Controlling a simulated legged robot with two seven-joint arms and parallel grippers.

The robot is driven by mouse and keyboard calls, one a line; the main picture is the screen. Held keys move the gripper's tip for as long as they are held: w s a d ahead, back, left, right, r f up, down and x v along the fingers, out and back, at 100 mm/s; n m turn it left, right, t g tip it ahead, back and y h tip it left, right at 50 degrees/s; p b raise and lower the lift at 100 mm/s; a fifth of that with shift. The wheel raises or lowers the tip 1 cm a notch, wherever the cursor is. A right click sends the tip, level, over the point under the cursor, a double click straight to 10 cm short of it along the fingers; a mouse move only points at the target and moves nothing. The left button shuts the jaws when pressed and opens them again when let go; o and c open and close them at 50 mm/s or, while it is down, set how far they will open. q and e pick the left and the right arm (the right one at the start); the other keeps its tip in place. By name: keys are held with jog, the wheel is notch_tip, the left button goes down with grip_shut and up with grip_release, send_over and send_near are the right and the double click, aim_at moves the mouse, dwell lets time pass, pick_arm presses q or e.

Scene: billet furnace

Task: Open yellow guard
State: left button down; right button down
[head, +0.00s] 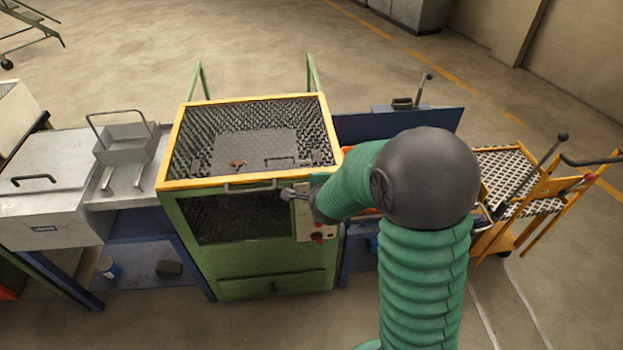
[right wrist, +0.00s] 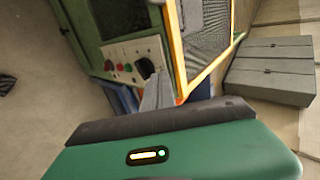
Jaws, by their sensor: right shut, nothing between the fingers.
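The yellow guard (head: 172,142) is a yellow frame with dark mesh on top of the green machine (head: 275,285). It lies down over the machine, with a bar handle (head: 250,187) along its front edge. The yellow edge also shows in the right wrist view (right wrist: 212,69). My right gripper (head: 288,194) is shut and empty just right of the handle, in front of the control panel (head: 308,218); whether it touches the handle I cannot tell. In the right wrist view its fingers (right wrist: 153,88) point toward the panel (right wrist: 118,60). My left gripper is not in view.
A grey bench with a metal basket (head: 125,145) stands left of the machine. A yellow cart (head: 515,185) with a lever stands at the right. Green posts (head: 313,73) rise behind the guard. Open floor lies behind the machine.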

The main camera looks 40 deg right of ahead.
jog(key=w+d+f, duration=0.3)
jog(key=w+d, duration=0.1)
jog(key=w, duration=0.3)
jog(key=shift+f+p, duration=0.25)
jog(key=shift+p, duration=0.15)
